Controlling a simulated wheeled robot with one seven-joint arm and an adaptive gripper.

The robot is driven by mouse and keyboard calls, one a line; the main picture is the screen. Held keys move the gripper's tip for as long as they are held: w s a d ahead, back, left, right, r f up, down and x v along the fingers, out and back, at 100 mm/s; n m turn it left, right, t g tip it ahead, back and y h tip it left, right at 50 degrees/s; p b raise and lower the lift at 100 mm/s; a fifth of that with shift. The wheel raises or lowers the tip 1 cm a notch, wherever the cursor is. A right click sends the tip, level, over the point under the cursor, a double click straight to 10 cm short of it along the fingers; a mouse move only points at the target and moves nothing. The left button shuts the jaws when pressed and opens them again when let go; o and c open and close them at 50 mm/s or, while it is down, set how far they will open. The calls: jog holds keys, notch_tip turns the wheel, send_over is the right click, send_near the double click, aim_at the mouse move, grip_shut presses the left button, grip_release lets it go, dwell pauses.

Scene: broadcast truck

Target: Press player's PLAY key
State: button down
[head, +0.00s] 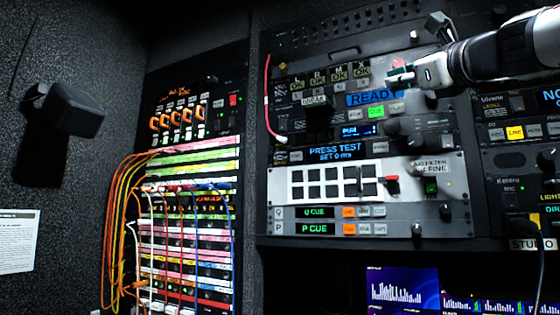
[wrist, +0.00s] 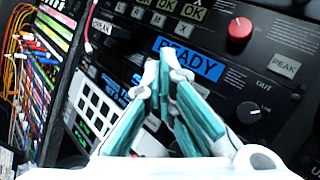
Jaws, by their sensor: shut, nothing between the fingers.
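My gripper (head: 402,74) is at the upper right of the rack in the head view, in front of the equipment panel. The fingers cover part of that panel in the wrist view. I cannot read a PLAY legend on any key.
A red knob (wrist: 240,28) sticks out near the fingers. A black knob (wrist: 248,112) is to their right. A white pad panel (head: 275,188) and Q CUE and P CUE displays (head: 320,212) sit lower. Coloured patch cables (head: 117,215) hang at left.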

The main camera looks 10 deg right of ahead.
aim_at(397, 109)
jog(key=shift+w+d+p, duration=0.1)
jog(key=shift+w+d, duration=0.7)
jog(key=shift+w, duration=0.35)
jog(key=shift+w+d+p, duration=0.15)
jog(key=shift+w+d, duration=0.6)
jog(key=shift+w, duration=0.4)
jog(key=shift+w+d+p, duration=0.1)
jog(key=shift+w+d, duration=0.7)
jog(key=shift+w, duration=0.35)
jog(key=shift+w+d, duration=0.1)
jog(key=shift+w, duration=0.05)
jog(key=shift+w+d, duration=0.15)
jog(key=shift+w, duration=0.05)
jog(key=shift+w+d+p, duration=0.2)
jog(key=shift+w+p, duration=0.1)
jog(key=shift+p, duration=0.05)
jog(key=shift+s+a, duration=0.4)
jog(key=shift+s, duration=0.25)
jog(key=shift+s+a, duration=0.1)
